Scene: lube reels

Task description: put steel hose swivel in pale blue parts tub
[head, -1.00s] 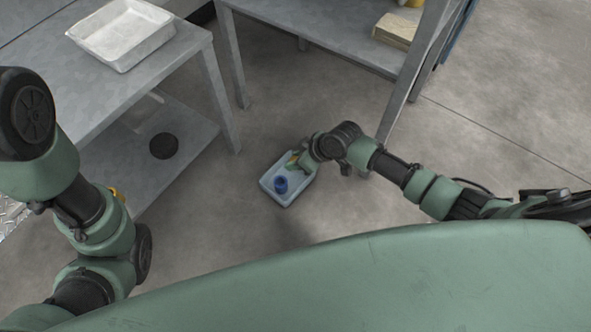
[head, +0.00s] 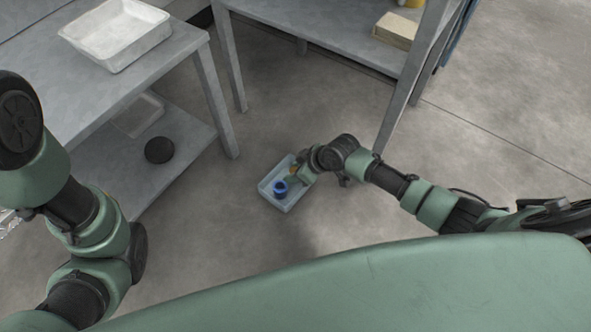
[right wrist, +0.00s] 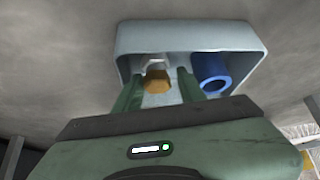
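The pale blue parts tub (head: 270,196) stands on the floor, and it fills the top of the right wrist view (right wrist: 258,44). The steel hose swivel (right wrist: 156,66), a steel piece with a brass hex end, is inside the tub's outline, left of its middle. In the head view only a bit of its yellow shows. My right gripper (right wrist: 161,78) reaches into the tub with a finger on each side of the swivel. A small gap shows by the right finger, so it looks open. My left gripper is out of view; only my left arm shows.
A blue ring-shaped part (right wrist: 211,72) sits in the tub, right of the swivel. A metal table (head: 150,75) at left carries a white tray (head: 112,38), with a black disc (head: 160,150) on its lower shelf. Another bench (head: 330,25) stands behind. Floor around the tub is clear.

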